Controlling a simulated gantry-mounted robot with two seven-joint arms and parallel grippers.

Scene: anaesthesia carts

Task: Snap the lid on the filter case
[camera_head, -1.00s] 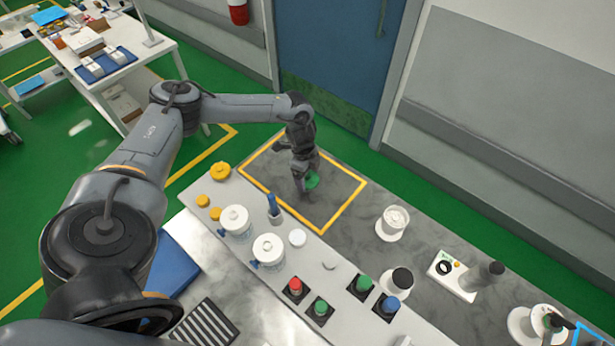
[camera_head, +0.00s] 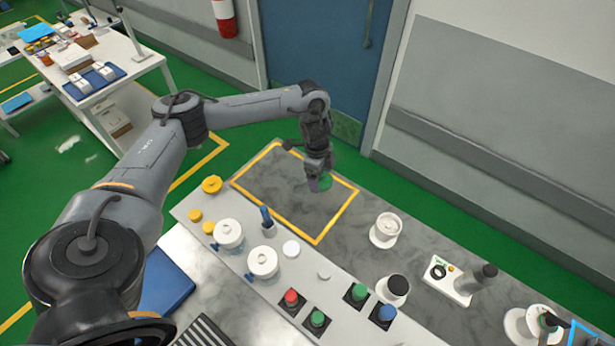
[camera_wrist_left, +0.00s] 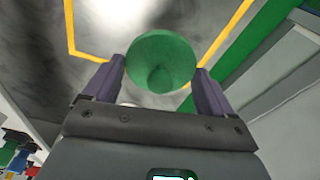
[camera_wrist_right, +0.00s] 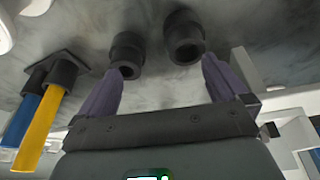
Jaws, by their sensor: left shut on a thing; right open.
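My left gripper (camera_head: 319,181) is shut on a green round piece (camera_wrist_left: 160,60), which looks like a lid with a raised knob in its middle. In the head view the green piece (camera_head: 326,182) hangs over the right part of the yellow-outlined area (camera_head: 290,205); its height above the counter is hard to tell. My right gripper (camera_wrist_right: 160,85) is open and empty in its wrist view, with two black cylindrical parts (camera_wrist_right: 184,37) beyond its fingers. I cannot tell for sure which object is the filter case; a white round cup (camera_head: 388,227) stands on the grey counter.
Two white lidded jars (camera_head: 262,262), yellow caps (camera_head: 212,185) and a blue upright item (camera_head: 266,218) stand along the pale strip. Red (camera_head: 291,298), green and blue buttons sit nearer. Blue and yellow tubes (camera_wrist_right: 35,130) are left of my right gripper. The outlined area is mostly clear.

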